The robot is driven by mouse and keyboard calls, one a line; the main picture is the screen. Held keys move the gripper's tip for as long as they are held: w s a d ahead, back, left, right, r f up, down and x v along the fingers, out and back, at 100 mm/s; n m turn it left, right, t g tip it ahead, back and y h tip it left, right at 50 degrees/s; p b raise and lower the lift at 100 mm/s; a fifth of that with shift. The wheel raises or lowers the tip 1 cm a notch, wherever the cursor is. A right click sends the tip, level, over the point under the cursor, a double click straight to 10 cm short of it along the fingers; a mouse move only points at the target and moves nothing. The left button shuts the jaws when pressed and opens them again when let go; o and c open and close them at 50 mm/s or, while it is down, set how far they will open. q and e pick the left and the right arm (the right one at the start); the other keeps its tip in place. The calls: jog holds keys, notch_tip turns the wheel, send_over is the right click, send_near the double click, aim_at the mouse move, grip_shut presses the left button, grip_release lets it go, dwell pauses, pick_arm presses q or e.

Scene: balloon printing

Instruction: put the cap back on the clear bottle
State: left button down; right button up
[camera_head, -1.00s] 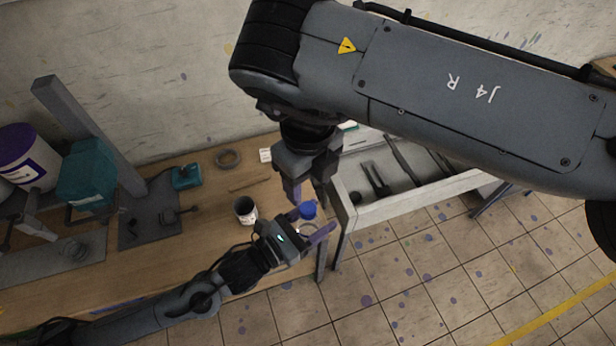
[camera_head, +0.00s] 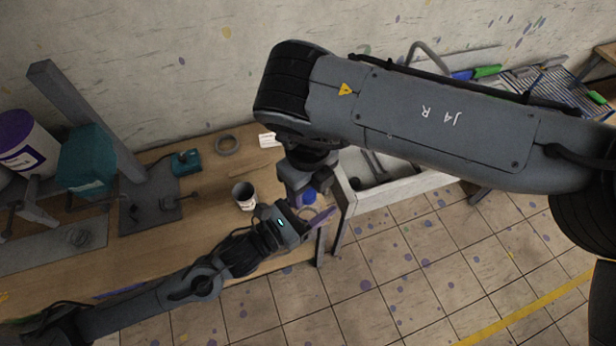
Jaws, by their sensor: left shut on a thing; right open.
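My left gripper (camera_head: 314,208) reaches in from the lower left to the right end of the wooden table. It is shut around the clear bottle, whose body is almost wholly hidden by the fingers. A round blue cap (camera_head: 309,196) shows between the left fingers, at the bottle's top; I cannot tell whether it is seated straight. My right gripper (camera_head: 297,192) points down from above, beside the cap and overlapping it in the picture. It is open; its fingertips are partly hidden behind my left gripper, and I cannot tell whether they touch the cap.
A white-edged drawer or tray (camera_head: 400,190) adjoins on the right.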

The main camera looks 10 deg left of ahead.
jog(key=shift+f, duration=0.15)
grip_shut()
jog(key=shift+o, duration=0.8)
grip_release()
notch_tip(320, 180, up, 12)
dwell(0.3)
dwell(0.4)
